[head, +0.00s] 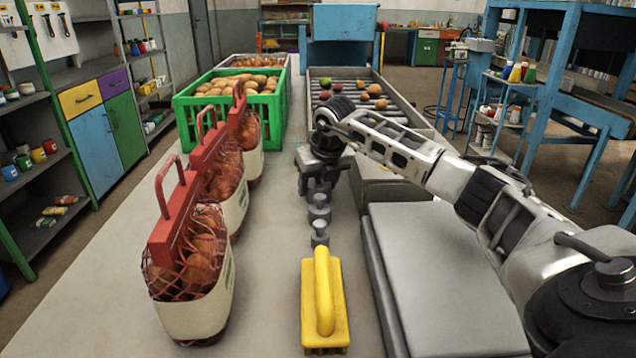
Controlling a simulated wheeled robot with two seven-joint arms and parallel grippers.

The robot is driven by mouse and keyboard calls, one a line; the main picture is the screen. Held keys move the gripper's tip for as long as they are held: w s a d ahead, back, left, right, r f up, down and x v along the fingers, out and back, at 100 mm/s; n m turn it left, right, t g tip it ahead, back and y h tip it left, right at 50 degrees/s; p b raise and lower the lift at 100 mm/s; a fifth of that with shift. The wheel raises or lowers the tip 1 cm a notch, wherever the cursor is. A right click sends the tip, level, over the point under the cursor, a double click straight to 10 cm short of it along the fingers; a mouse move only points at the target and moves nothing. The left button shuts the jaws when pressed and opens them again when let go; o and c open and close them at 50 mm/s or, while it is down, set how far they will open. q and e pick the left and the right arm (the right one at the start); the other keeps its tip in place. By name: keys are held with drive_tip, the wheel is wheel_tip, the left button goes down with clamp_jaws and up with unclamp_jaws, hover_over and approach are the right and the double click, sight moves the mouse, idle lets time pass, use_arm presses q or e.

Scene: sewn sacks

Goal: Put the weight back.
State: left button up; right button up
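Grey knobbed weights stand in a row on the table: a near one (320,235) and one behind it (319,210). Another dark grey shape behind them is partly covered by my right gripper. My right gripper (318,178) points down at the far end of this row. Its fingers are small and dark here, and I cannot tell whether they hold a weight. My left gripper is not in view.
Three filled net sacks with red handled closures, the nearest (195,265), stand at left. A yellow handled tool (325,305) lies in front. A green crate (230,105), a roller conveyor (398,115) and a grey flat-topped unit (440,270) border the table.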

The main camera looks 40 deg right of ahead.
drive_tip(key=shift+o, duration=1.2)
drive_tip(key=shift+r, duration=0.1)
drive_tip(key=v, duration=1.2)
drive_tip(key=shift+r, duration=0.15)
